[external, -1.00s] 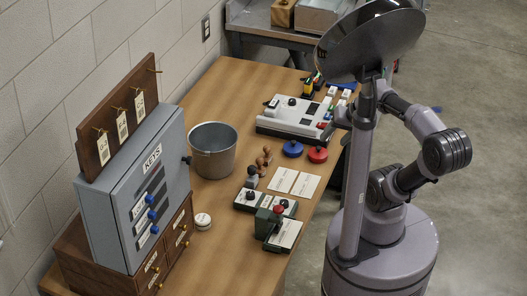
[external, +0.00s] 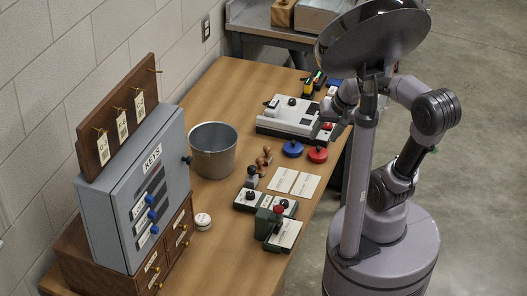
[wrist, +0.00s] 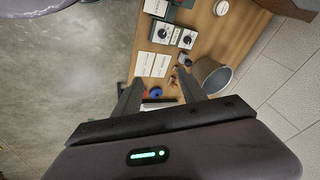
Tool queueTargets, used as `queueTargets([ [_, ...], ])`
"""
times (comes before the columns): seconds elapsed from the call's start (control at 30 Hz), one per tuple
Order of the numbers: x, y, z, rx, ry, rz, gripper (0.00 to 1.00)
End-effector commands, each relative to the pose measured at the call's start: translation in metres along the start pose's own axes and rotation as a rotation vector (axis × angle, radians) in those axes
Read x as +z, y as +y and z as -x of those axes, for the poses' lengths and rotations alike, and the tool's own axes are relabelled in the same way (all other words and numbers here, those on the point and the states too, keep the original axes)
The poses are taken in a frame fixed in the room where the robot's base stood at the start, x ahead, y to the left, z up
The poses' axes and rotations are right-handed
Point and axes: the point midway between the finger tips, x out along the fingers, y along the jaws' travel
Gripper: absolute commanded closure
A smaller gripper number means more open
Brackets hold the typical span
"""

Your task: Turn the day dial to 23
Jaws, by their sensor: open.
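Two small boxes with round dark dials stand near the table's front edge; in the wrist view one dial (wrist: 163,33) is left of the other dial (wrist: 187,40). In the external view they show as a left dial box (external: 246,201) and a right dial box (external: 284,206). Their markings are too small to read, so I cannot tell which is the day dial. My gripper (wrist: 159,75) is open and empty, its fingers pointing toward the table, apart from both dials. In the external view it is mostly hidden behind my column.
A white console (external: 290,118) with its own dark knob is at the table's far end. Blue (external: 292,149) and red (external: 317,154) round pieces, white cards (external: 306,184), stamps and a grey bucket (external: 213,152) stand nearby. A grey key cabinet (external: 140,205) is at left.

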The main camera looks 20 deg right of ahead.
Motion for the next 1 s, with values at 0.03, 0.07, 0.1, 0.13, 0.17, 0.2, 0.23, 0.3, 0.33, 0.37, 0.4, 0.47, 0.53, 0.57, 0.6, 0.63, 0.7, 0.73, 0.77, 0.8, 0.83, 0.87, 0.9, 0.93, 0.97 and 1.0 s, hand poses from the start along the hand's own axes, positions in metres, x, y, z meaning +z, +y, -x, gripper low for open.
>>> queueTargets([
  [0.03,-0.011,-0.014,-0.015,0.035,-0.073,0.045,0.51],
  [0.07,-0.016,-0.022,-0.028,0.056,-0.112,0.072,0.51],
  [0.1,-0.022,-0.032,-0.046,0.084,-0.157,0.113,0.51],
  [0.13,-0.023,-0.039,-0.061,0.104,-0.191,0.139,0.51],
  [0.17,-0.024,-0.046,-0.076,0.124,-0.22,0.166,0.51],
  [0.2,-0.024,-0.053,-0.095,0.147,-0.254,0.199,0.51],
  [0.23,-0.022,-0.058,-0.107,0.163,-0.275,0.221,0.51],
  [0.3,-0.018,-0.065,-0.131,0.19,-0.313,0.259,0.51],
  [0.33,-0.017,-0.067,-0.139,0.198,-0.323,0.272,0.51],
  [0.37,-0.015,-0.068,-0.144,0.204,-0.33,0.28,0.51],
  [0.4,-0.014,-0.068,-0.15,0.209,-0.336,0.287,0.51],
  [0.47,-0.011,-0.067,-0.16,0.213,-0.341,0.29,0.51],
  [0.53,-0.006,-0.063,-0.173,0.213,-0.341,0.29,0.51],
  [0.57,-0.003,-0.06,-0.181,0.214,-0.343,0.289,0.51],
  [0.6,0.001,-0.057,-0.192,0.214,-0.343,0.289,0.51],
  [0.63,0.004,-0.054,-0.201,0.214,-0.343,0.29,0.51],
  [0.7,0.01,-0.049,-0.222,0.214,-0.343,0.288,0.51],
  [0.73,0.013,-0.046,-0.231,0.214,-0.343,0.288,0.51],
  [0.77,0.016,-0.044,-0.239,0.213,-0.343,0.288,0.51],
  [0.8,0.019,-0.041,-0.25,0.213,-0.343,0.289,0.51],
  [0.83,0.022,-0.038,-0.259,0.214,-0.343,0.289,0.51],
  [0.87,0.025,-0.036,-0.266,0.213,-0.343,0.288,0.51],
  [0.9,0.028,-0.034,-0.276,0.213,-0.342,0.288,0.51],
  [0.93,0.03,-0.032,-0.282,0.213,-0.342,0.287,0.51],
  [0.97,0.031,-0.031,-0.287,0.213,-0.342,0.287,0.51],
  [1.0,0.033,-0.029,-0.293,0.212,-0.342,0.287,0.51],
])
